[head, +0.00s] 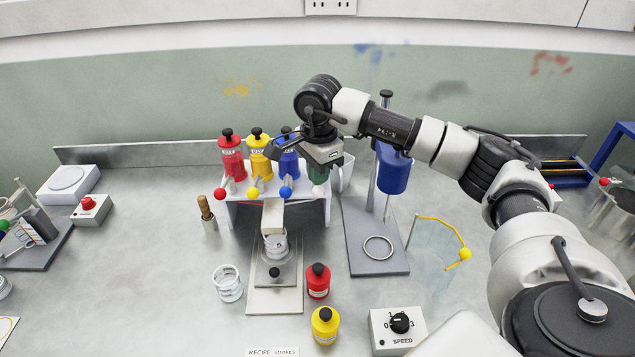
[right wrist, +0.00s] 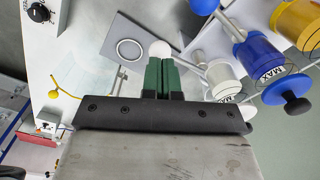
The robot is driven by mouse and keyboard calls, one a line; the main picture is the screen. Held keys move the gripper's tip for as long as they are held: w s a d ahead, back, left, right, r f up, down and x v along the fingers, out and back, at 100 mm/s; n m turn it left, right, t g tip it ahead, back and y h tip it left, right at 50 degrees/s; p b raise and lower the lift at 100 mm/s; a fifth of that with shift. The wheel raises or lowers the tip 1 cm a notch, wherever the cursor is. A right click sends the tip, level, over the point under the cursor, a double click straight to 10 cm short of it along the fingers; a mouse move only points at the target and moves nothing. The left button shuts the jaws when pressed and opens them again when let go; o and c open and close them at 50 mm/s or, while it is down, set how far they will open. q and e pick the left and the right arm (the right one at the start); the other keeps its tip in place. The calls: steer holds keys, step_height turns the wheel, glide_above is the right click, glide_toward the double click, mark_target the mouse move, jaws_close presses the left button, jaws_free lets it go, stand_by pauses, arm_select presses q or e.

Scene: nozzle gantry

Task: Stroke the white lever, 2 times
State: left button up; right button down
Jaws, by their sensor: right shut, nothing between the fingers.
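The white lever shows in the right wrist view as a white ball knob (right wrist: 160,49) just beyond my fingertips, with a pale rod running back toward the white bottle (right wrist: 222,78). I cannot tell whether the fingers touch the knob. In the head view my right gripper (head: 319,184) hides this knob, at the right end of the white dispenser rack (head: 315,212). My right gripper also shows in the right wrist view (right wrist: 163,66), its green fingers shut together with nothing between them. My left gripper is not in view.
Beside it are levers with red (head: 221,192), yellow (head: 253,193) and blue (head: 285,192) knobs. A clear cup (head: 274,245) stands under the rack. A blue mixer (head: 393,172) is close on the right. Loose red (head: 318,282) and yellow (head: 325,326) bottles stand in front.

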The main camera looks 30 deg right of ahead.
mark_target(319, 187)
steer(key=shift+f+b, duration=2.05)
steer(key=shift+f, duration=0.9)
steer(key=shift+r, duration=0.15)
steer(key=shift+r+p, duration=2.1)
steer(key=shift+r, duration=1.2)
steer(key=shift+r+p, duration=1.6)
steer(key=shift+r, duration=0.95)
steer(key=shift+f, duration=0.15)
